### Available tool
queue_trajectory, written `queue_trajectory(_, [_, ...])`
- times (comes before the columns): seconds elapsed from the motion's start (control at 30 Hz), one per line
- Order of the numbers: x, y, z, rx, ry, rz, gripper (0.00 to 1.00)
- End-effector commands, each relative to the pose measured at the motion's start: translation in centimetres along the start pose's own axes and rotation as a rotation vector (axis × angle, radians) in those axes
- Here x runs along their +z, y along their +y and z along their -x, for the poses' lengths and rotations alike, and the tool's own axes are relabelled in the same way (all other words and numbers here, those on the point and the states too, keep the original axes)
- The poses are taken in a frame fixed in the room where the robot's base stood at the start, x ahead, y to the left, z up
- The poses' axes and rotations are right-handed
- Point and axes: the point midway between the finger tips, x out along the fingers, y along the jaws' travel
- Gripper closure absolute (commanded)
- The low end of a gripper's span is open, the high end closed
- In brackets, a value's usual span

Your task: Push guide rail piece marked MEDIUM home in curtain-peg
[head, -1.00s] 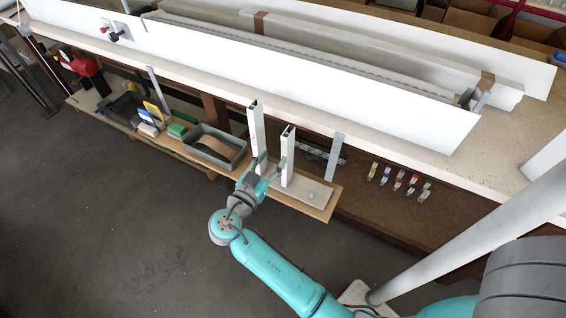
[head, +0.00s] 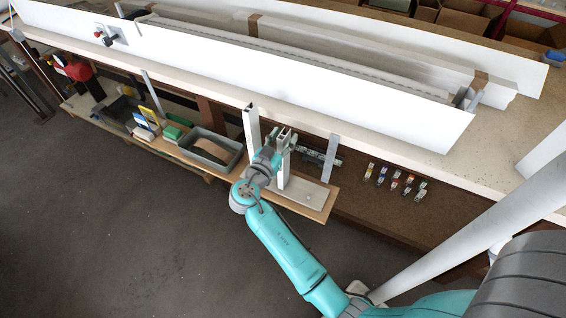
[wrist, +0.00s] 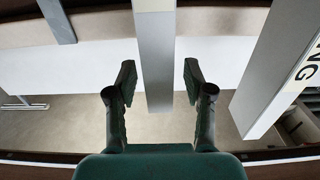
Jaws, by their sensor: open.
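Two white upright rail profiles stand on a pale base plate (head: 310,192) on the low shelf in the head view. My gripper (head: 285,137) is at the top of the right profile (head: 284,168) and covers its upper end. The left profile (head: 251,128) stands apart, beside my gripper. In the wrist view my gripper (wrist: 157,80) is open, with the grey-white profile (wrist: 155,50) between its fingers and gaps on both sides. The other profile (wrist: 285,70) there shows the letters "NG". No MEDIUM mark is readable, and the profiles' lower ends in the base are unclear.
A grey bin (head: 212,150) and small coloured boxes sit left on the shelf. A metal leg (head: 330,158) stands right of the profiles. The long white bench (head: 400,140) overhangs behind. Several small coloured items (head: 395,180) lie to the right. The floor in front is clear.

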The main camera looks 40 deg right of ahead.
Motion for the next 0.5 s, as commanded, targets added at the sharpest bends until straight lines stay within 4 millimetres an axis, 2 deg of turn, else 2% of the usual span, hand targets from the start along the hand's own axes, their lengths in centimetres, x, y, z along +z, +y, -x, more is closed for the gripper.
queue_trajectory(0.13, [0.0,-0.01,0.02,-0.001,0.0,0.0,0.48])
queue_trajectory(0.17, [0.0,-0.01,0.03,-0.001,0.0,0.0,0.5])
queue_trajectory(0.37, [0.0,-0.01,0.05,-0.001,0.0,0.0,1.0])
queue_trajectory(0.5, [0.0,-0.01,0.05,-0.001,0.0,0.0,1.0])
